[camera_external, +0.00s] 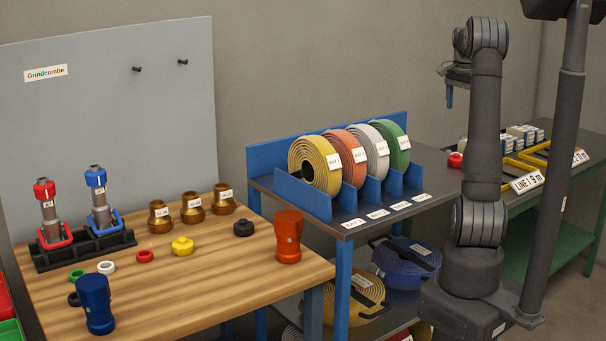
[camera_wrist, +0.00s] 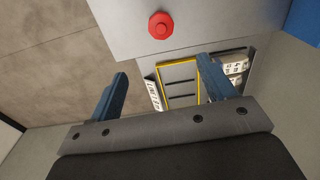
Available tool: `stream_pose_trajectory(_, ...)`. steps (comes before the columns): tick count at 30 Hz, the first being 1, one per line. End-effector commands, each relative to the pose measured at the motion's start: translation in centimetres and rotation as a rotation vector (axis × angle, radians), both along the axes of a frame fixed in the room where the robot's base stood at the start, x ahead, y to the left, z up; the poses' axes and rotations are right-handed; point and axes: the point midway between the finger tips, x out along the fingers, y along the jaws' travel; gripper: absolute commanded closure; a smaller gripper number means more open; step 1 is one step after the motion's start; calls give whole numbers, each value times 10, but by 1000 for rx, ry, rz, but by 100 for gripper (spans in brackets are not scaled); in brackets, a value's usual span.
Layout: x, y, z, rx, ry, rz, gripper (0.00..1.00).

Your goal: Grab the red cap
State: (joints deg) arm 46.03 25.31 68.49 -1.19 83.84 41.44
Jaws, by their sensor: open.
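A red cap (camera_external: 455,160) sits at the back right of the dark metal-topped table (camera_external: 428,165), just left of my arm. It also shows in the wrist view as a red knobbed disc (camera_wrist: 161,25) near the top middle, on a grey surface. My gripper (camera_external: 449,97) is raised well above the table, over and slightly left of the cap. In the wrist view my gripper (camera_wrist: 163,70) has its two blue fingers wide apart with nothing between them. The cap appears beyond the fingertips, apart from them.
A blue rack (camera_external: 325,204) with several hose rolls stands left of the cap. A wooden table (camera_external: 215,270) holds a yellow cap (camera_external: 182,246), a black cap (camera_external: 243,229), rings and nozzles. A yellow-framed tray (camera_external: 520,165) lies on the bench at right. The area around the cap is clear.

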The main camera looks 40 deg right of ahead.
Motion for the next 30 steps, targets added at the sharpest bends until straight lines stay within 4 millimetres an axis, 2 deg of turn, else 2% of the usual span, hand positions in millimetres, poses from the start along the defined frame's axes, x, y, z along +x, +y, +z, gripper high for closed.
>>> stream_pose_trajectory(6,-12,35,-8,-190,-44,215,24)
stream_pose_trajectory(13,-21,58,-16,-327,-73,384,24)
stream_pose_trajectory(17,-20,56,-27,-343,-73,405,24)
stream_pose_trajectory(30,-5,24,-111,-340,-74,401,24)
